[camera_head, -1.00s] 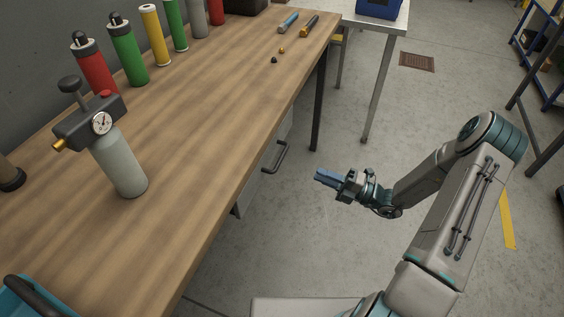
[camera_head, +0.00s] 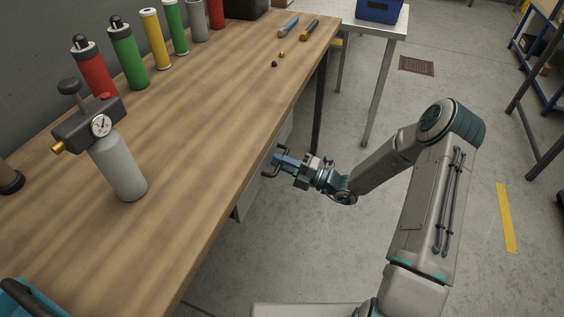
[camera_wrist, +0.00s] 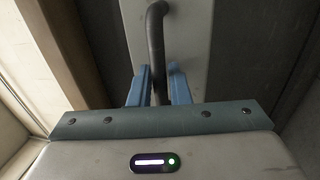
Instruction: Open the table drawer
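The table drawer (camera_wrist: 190,50) has a pale grey front under the wooden table (camera_head: 215,110). In the head view only a strip of the drawer front (camera_head: 249,196) shows below the tabletop edge. Its dark bar handle (camera_head: 268,173) sticks out toward my gripper. My gripper (camera_head: 282,162) is at the handle, its blue fingers partly covering it. In the wrist view the handle (camera_wrist: 156,45) runs down between the two blue fingers (camera_wrist: 159,88), which stand apart with a visible gap around the bar. The drawer looks closed.
Several cylinders, a grey pump bottle (camera_head: 120,168) with a gauge, and small tools (camera_head: 309,30) stand or lie on the tabletop. A metal side table (camera_head: 372,80) is at the back. The floor right of the table is open.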

